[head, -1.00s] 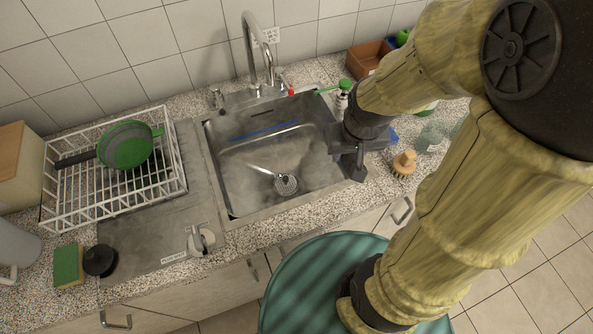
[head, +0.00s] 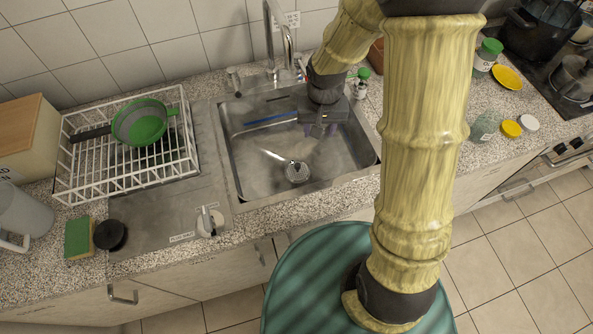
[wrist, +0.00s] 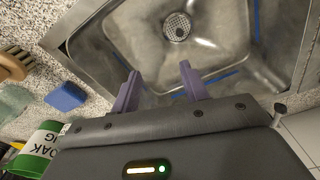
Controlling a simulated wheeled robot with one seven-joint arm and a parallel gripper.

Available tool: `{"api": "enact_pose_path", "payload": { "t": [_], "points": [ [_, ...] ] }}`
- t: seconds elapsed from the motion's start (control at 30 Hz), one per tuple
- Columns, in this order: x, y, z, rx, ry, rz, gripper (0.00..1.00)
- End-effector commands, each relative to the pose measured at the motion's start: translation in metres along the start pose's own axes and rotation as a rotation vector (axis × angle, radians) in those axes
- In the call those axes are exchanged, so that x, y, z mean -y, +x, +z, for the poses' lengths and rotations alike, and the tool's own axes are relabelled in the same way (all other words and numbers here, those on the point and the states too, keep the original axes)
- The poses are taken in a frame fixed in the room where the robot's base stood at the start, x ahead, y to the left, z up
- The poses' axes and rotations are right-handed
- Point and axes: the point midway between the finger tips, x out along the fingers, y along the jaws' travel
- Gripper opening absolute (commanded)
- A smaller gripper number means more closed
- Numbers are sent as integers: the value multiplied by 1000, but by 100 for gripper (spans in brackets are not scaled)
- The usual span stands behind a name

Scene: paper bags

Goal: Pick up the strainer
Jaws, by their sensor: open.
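A green, round, bowl-like strainer (head: 141,122) with a dark handle lies in the white wire dish rack (head: 188,150), left of the sink. A round perforated metal piece (head: 297,172) is at the bottom of the sink; it also shows in the wrist view (wrist: 177,27). I cannot tell whether it is a loose strainer or the drain cover. My gripper (head: 318,131) is over the back right part of the sink, apart from both. In the wrist view its two purple-grey fingers (wrist: 158,84) are spread, with nothing between them.
The steel sink (head: 232,165) has a tall tap (head: 288,45) behind it and a blue strip at its back. A sponge (head: 78,238) and black round item (head: 110,235) lie at the front left. Jars stand to the right.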

Motion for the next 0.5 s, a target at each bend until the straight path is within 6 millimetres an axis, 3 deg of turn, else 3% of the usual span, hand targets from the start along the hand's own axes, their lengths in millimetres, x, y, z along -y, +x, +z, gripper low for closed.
{"api": "enact_pose_path", "payload": {
  "t": [0.03,0.2,0.5],
  "points": [
    [13,17,-7,23,-1,1,45],
    [45,54,-19,66,16,3,45],
    [57,65,-22,77,19,4,45]
  ]
}}
